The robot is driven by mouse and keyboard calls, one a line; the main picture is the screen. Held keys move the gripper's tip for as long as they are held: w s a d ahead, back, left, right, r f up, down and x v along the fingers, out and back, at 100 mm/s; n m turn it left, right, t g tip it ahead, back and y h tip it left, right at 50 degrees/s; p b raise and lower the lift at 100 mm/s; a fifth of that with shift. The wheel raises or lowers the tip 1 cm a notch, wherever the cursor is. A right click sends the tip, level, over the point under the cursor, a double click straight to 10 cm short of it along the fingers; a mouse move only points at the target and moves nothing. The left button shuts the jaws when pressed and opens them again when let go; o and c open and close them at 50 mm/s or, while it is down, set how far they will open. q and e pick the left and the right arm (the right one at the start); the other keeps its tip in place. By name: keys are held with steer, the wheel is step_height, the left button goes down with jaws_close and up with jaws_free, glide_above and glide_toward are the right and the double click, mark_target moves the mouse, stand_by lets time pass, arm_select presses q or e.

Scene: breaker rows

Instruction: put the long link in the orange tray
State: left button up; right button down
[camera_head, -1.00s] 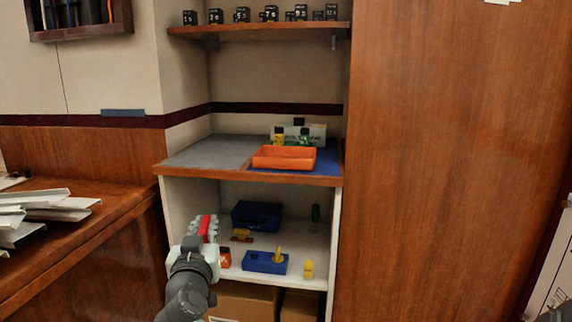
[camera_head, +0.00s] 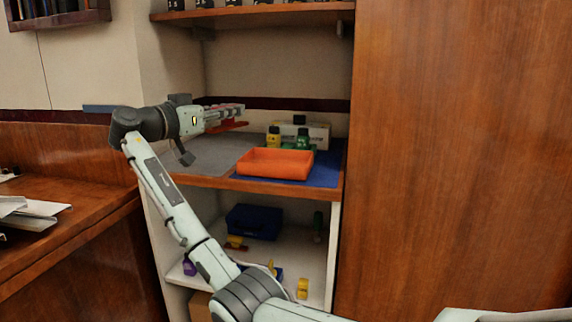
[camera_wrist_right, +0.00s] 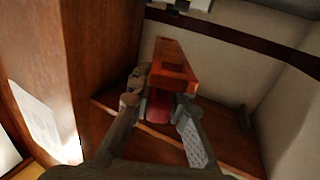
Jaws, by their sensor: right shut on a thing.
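The orange tray (camera_head: 275,163) sits on a blue mat on the middle shelf, open side up and empty as far as I see. My right gripper (camera_head: 226,114) is shut on a red-orange piece (camera_head: 229,127), which I take for the long link. It is held above the grey part of the shelf, left of the tray and apart from it. In the right wrist view, the link's orange body (camera_wrist_right: 174,66) stands out past the fingers (camera_wrist_right: 168,112), with a red part between them. My left gripper is not in view.
A yellow piece (camera_head: 273,137), a green piece (camera_head: 302,139) and a white box (camera_head: 319,133) stand behind the tray. A blue case (camera_head: 254,221) and small yellow parts are on the lower shelf. A tall wood panel (camera_head: 450,150) bounds the right side.

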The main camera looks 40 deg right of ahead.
steer(key=shift+d, duration=0.25)
steer(key=d+f, duration=0.2)
steer(key=d, duration=0.1)
steer(key=s+d+f, duration=0.1)
steer(key=d+f, duration=0.1)
steer(key=d, duration=0.2)
steer(key=s+d+f+p, duration=0.1)
steer(key=d+f, duration=0.1)
steer(key=d, duration=0.1)
steer(key=shift+s+d+f, duration=0.15)
steer(key=shift+s+d, duration=0.05)
steer(key=shift+s, duration=0.05)
steer(key=shift+d+f, duration=0.2)
steer(key=shift+d, duration=0.1)
steer(key=shift+f, duration=0.15)
step_height(320, 180, down, 3)
steer(key=shift+f, duration=0.15)
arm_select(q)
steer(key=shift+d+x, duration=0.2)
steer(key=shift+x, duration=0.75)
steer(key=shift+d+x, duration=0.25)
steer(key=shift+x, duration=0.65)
arm_select(e)
steer(key=shift+f, duration=0.3)
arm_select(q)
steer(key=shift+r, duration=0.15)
arm_select(e)
steer(key=c, duration=1.5)
jaws_free()
steer(key=shift+o, duration=0.2)
